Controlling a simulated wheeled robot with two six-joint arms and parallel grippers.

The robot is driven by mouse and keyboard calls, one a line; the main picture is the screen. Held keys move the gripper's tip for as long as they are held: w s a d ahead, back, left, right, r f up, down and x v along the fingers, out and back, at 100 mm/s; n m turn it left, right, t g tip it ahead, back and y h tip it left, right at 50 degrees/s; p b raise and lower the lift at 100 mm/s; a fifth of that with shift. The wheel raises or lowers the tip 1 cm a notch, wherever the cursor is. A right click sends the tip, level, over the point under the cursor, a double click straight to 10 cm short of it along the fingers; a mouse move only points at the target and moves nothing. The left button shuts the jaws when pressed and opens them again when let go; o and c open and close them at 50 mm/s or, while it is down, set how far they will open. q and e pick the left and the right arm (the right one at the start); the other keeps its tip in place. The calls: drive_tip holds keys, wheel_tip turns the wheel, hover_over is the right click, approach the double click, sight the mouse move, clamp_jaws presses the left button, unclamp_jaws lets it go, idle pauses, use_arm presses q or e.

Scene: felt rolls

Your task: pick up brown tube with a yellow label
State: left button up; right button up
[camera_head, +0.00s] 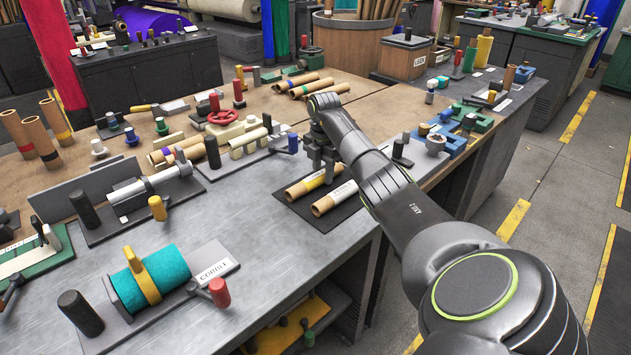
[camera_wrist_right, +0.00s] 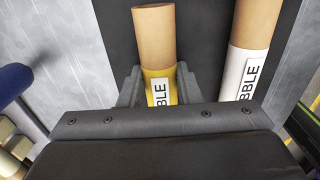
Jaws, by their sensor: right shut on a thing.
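The brown tube with a yellow label (camera_head: 305,187) lies on a black mat (camera_head: 323,220) on the grey bench in the head view. In the right wrist view the tube (camera_wrist_right: 155,40) runs between the fingers of my right gripper (camera_wrist_right: 158,88), which is shut on it around the yellow label. In the head view my right gripper (camera_head: 322,165) points down over the tube's far end. A second brown tube with a white label (camera_head: 334,198) lies beside it, and also shows in the right wrist view (camera_wrist_right: 250,35), outside the fingers. My left gripper is not in view.
A teal roll in a yellow clamp (camera_head: 150,278) stands at the front left. A cream roller rig with a red wheel (camera_head: 223,117) is behind the mat. Blue clamps (camera_head: 450,140) are at the right.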

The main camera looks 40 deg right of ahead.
sight(323, 171)
drive_tip(key=shift+r, duration=0.15)
drive_tip(key=shift+c, duration=0.5)
wheel_tip(323, 171, up, 10)
drive_tip(key=shift+f, duration=0.1)
idle(0.5)
